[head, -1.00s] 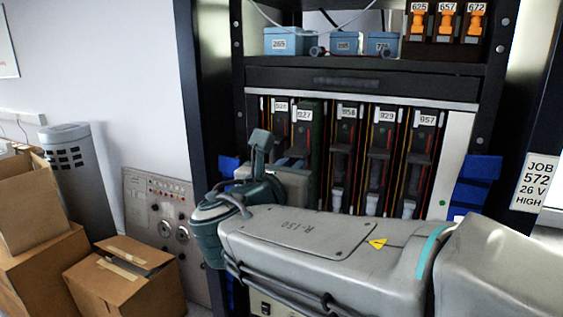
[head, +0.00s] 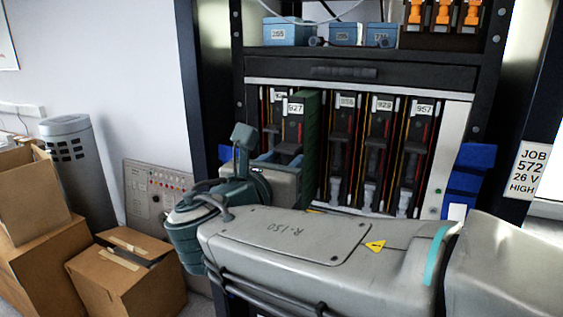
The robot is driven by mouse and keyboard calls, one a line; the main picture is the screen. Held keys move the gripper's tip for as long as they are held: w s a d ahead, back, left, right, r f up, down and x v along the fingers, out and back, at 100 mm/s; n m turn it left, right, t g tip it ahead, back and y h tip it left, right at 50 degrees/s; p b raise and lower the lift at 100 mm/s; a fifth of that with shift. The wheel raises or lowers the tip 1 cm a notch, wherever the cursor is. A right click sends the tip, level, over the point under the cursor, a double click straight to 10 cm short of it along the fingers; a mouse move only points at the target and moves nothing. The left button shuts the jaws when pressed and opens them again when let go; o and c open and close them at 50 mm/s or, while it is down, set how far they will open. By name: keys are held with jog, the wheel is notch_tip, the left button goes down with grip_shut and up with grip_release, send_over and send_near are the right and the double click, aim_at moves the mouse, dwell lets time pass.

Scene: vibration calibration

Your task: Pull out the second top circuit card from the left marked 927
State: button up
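The circuit card marked 927 (head: 295,108) is second from the left in the card row. It stands forward of its neighbours, and its green board side (head: 312,125) shows as a broad strip. My gripper (head: 286,163) is at the lower front of this card. Its fingertips are mostly hidden by the gripper body, but the card has come forward with it, so it appears shut on the card. The leftmost card (head: 276,97) is partly hidden behind card 927.
Cards 958 (head: 346,101), 929 (head: 383,104) and 957 (head: 424,108) stand upright to the right in the rack. Blue boxes (head: 288,33) and orange parts (head: 444,14) sit on the shelf above. Cardboard boxes (head: 125,275) and a grey panel (head: 150,190) are at the left.

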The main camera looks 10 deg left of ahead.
jog(key=b+v, duration=0.2)
jog(key=v, duration=1.1)
jog(key=shift+s, duration=0.4)
jog(key=shift+f, duration=0.1)
jog(key=w+d+f+m+g+h, duration=0.1)
jog(key=w+d+f+m+g, duration=0.1)
jog(key=d+f+m+g, duration=0.5)
jog(key=w+d+f+m+g+h, duration=0.1)
jog(key=w+d+f+m+g, duration=0.25)
jog(key=d+f+m, duration=0.6)
jog(key=s+d+f+m+g+y, duration=0.4)
jog(key=d+f+m, duration=0.6)
jog(key=m, duration=0.6)
notch_tip(320, 180, down, 2)
jog(key=s+y, duration=0.2)
jog(key=shift+s+d+f+m, duration=0.2)
jog(key=shift+s+d+m, duration=0.05)
jog(key=shift+s+m, duration=0.15)
jog(key=shift+a, duration=0.1)
